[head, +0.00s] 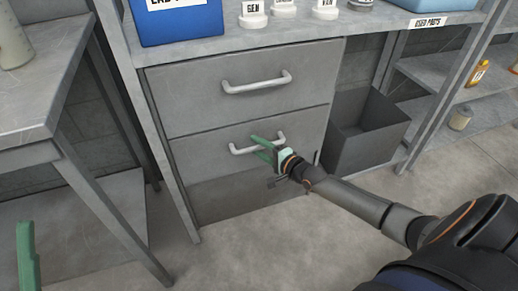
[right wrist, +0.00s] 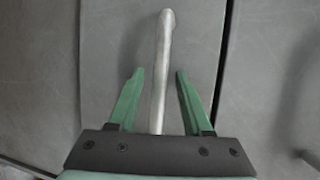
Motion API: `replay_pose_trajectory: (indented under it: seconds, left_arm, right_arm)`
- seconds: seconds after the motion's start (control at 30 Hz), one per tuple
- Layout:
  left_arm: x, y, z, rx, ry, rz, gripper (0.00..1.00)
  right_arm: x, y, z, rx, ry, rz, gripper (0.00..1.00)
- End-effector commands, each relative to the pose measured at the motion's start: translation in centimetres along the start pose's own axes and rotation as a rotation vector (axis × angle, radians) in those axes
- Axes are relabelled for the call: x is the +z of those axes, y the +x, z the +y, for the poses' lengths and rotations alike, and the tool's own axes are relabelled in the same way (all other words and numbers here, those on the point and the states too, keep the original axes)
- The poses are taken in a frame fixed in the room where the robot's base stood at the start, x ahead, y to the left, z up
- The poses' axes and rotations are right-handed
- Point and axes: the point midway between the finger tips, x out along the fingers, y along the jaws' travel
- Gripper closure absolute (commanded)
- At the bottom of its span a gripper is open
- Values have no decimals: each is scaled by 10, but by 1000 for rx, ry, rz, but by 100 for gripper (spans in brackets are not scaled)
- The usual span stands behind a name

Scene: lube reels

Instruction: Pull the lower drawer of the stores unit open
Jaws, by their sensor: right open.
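The stores unit is grey, with two drawers one above the other. The lower drawer (head: 200,155) looks shut, its front about level with the upper one. Its pale bar handle (head: 238,150) runs across the front. My right gripper (head: 254,146) is at this handle, fingers open. In the right wrist view the handle (right wrist: 162,70) runs between the two green fingers (right wrist: 158,72), with a gap on each side. Part of the handle is hidden behind the gripper in the head view. One green finger of my left gripper (head: 27,255) shows at the lower left edge.
The upper drawer (head: 240,85) has a similar handle. A grey open bin (head: 365,135) stands right of the drawers. A grey table (head: 45,100) is at left. A blue box (head: 178,25) and labelled white items stand on top. Floor in front is clear.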

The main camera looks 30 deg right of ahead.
Motion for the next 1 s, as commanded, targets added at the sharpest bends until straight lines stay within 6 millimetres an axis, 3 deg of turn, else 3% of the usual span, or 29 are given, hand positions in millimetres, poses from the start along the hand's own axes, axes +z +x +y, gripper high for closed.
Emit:
replay_pose_trajectory:
  seconds: [0.23,0.67,1.0]
  left_arm:
    - [0,0,0,0,-2,0,46]
    - [0,0,0,1,-3,-1,46]
    - [0,0,1,1,-3,0,46]
  right_arm:
    - [0,0,0,0,0,0,53]
    - [0,0,0,0,0,0,100]
    - [0,0,0,0,0,0,100]
